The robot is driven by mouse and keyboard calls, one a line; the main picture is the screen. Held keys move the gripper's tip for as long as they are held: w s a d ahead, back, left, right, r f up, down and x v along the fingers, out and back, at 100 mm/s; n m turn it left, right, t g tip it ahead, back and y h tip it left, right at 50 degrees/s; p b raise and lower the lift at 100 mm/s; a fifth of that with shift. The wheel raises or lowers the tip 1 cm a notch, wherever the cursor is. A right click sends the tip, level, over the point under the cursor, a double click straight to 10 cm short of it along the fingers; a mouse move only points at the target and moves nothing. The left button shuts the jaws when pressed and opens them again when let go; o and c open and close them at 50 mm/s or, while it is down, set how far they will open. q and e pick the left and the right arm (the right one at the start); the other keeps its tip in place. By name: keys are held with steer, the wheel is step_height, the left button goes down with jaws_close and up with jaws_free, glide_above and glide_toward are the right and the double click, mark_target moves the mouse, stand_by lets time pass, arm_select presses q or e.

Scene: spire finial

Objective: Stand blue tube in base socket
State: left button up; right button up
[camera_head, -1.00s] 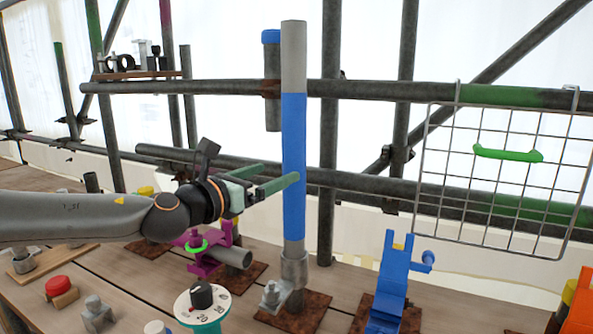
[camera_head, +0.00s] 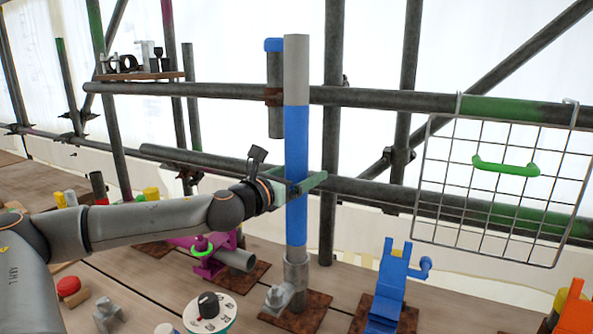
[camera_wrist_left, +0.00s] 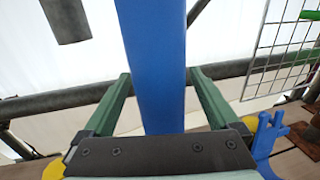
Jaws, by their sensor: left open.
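The blue tube (camera_head: 296,140), with a grey upper part, stands upright. Its lower end is at the grey base socket (camera_head: 296,268), a collar on a rusty plate; how deep it sits inside cannot be told. My left gripper (camera_head: 310,183) is open around the tube's blue section, about mid-height. In the left wrist view the blue tube (camera_wrist_left: 153,60) passes between the two green fingers, with a visible gap at each side. My right gripper is in neither view.
A wire basket panel with a green handle (camera_head: 505,168) hangs at the right. A blue clamp (camera_head: 388,290) stands right of the socket, a magenta clamp (camera_head: 208,262) left of it. A dial (camera_head: 208,312) is in front. Scaffold rails (camera_head: 400,98) run behind the tube.

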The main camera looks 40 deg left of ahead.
arm_select(q)
steer(key=shift+w, duration=0.75)
jaws_close()
stand_by(0.4)
steer(key=shift+a+r+p, duration=0.1)
steer(key=shift+r+p, duration=0.15)
steer(key=shift+p, duration=0.05)
